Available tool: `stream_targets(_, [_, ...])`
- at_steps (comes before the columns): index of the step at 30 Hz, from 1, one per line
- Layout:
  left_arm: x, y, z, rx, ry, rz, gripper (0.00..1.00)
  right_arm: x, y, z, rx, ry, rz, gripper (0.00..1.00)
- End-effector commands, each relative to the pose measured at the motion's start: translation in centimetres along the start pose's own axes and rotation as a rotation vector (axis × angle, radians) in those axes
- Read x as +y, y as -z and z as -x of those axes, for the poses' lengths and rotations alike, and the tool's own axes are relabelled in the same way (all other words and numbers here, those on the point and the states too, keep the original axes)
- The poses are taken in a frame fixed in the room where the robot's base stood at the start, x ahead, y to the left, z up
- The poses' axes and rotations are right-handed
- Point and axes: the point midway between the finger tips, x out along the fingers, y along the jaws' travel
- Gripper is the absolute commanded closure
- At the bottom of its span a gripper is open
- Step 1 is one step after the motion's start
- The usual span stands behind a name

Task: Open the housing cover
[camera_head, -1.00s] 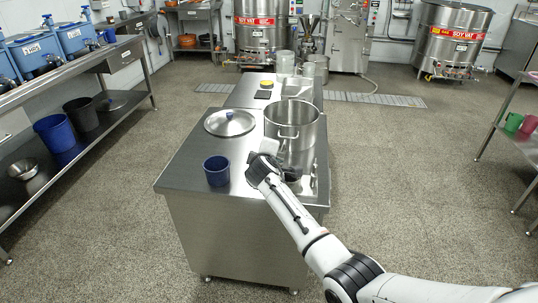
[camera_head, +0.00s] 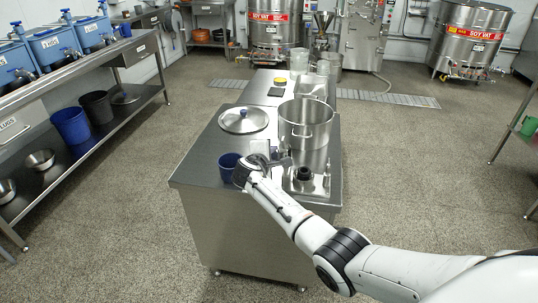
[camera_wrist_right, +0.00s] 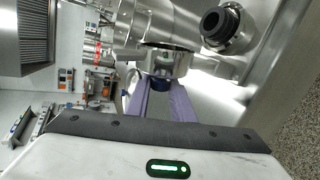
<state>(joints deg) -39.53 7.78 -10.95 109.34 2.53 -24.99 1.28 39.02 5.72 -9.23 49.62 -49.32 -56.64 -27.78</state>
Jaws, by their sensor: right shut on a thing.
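The mill (camera_head: 305,181) is a low metal body with a black ringed top, near the front right corner of the steel table. Its black ring (camera_wrist_right: 222,28) shows at the upper right of the right wrist view. My right gripper (camera_head: 263,163) is left of the mill. In the right wrist view, its purple fingers (camera_wrist_right: 166,100) are shut on a blue knob (camera_wrist_right: 160,84) under a round metal part (camera_wrist_right: 163,60), which looks like the housing cover. I cannot tell whether this part touches the mill. My left gripper is out of view.
A blue cup (camera_head: 229,165) stands just left of my right gripper. A large steel pot (camera_head: 306,125) is behind the mill. The table's (camera_head: 203,158) left front is clear.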

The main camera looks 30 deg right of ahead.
Motion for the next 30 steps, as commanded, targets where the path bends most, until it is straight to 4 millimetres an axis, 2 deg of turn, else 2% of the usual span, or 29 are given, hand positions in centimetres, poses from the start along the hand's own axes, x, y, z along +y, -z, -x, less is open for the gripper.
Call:
stream_targets(7, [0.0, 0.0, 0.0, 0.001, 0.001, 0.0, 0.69, 0.1, 0.1, 0.0, 0.002, -0.003, 0.0, 1.0])
stream_targets(8, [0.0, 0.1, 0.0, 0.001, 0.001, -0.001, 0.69, 0.1, 0.1, 0.0, 0.002, -0.003, 0.0, 0.75])
stream_targets(11, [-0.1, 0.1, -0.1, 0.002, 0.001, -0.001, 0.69, 0.1, 0.1, 0.0, 0.002, -0.002, 0.0, 0.6])
stream_targets(22, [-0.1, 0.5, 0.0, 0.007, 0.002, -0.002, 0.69, 0.1, 0.1, 0.4, 0.002, -0.001, 0.0, 0.6])
stream_targets(26, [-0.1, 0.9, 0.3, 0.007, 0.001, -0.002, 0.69, 0.1, 0.1, 1.9, 0.004, -0.002, -0.001, 0.6])
stream_targets(30, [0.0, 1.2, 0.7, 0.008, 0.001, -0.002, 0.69, 0.1, 0.1, 4.3, 0.005, -0.002, -0.001, 0.6])
